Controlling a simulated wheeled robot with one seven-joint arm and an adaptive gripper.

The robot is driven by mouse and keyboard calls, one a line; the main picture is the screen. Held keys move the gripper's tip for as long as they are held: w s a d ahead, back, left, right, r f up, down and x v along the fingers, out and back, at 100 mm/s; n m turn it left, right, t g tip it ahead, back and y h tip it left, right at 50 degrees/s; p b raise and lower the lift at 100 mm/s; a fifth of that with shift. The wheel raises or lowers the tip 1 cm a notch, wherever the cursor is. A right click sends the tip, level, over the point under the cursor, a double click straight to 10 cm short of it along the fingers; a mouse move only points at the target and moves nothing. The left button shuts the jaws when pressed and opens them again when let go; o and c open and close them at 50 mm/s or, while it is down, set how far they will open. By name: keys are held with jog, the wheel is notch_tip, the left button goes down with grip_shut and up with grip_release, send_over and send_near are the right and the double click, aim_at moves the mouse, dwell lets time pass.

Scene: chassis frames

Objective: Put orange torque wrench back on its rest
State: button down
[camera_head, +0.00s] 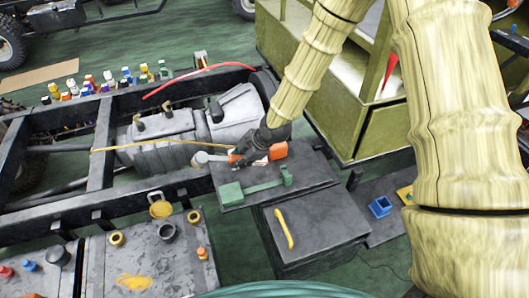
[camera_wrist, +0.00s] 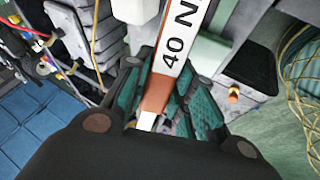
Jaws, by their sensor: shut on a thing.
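My gripper (camera_head: 252,156) is shut on the orange torque wrench (camera_head: 278,151), above a dark grey box top. In the wrist view the wrench (camera_wrist: 157,95) lies between my teal-padded fingers (camera_wrist: 172,98), with a white label reading "40 N". In the head view a silver round end (camera_head: 203,158) points left from the grip. A green rest (camera_head: 258,187), with a block at its left and an upright at its right, lies on the box just below the wrench in the picture. The wrench appears apart from it. My fingers hide part of the wrench.
The dark box (camera_head: 310,170) stands beside a black chassis frame (camera_head: 105,150). A lower grey box (camera_head: 320,235) bears a yellow tool (camera_head: 284,228). An olive cabinet (camera_head: 340,110) stands behind right. A grey bench (camera_head: 140,260) with rings and pots is at lower left.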

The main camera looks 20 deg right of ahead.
jog(key=d+g+h, duration=0.1)
jog(key=s+d+g+h+p, duration=0.1)
jog(key=shift+d+f+n+g+h, duration=0.2)
jog(key=shift+d+n+g+h, duration=0.05)
jog(key=shift+n+g+h, duration=0.05)
jog(key=s+d+r+g+h+p, duration=0.1)
jog(key=d+g+h+p, duration=0.1)
jog(key=d, duration=0.2)
jog(key=shift+d+f+b, duration=0.2)
jog(key=shift+f+b, duration=0.65)
jog(key=shift+f, duration=0.35)
jog(key=shift+d+f+b, duration=0.2)
jog(key=shift+f+b, duration=0.7)
jog(key=shift+f, duration=0.3)
jog(key=shift+d+f+b, duration=0.2)
jog(key=shift+f+b, duration=0.65)
jog(key=shift+f, duration=0.35)
jog(key=shift+f+p, duration=0.3)
jog(key=shift+f, duration=0.65)
dwell(0.4)
jog(key=c, duration=1.1)
grip_release()
jog(key=shift+s, duration=0.1)
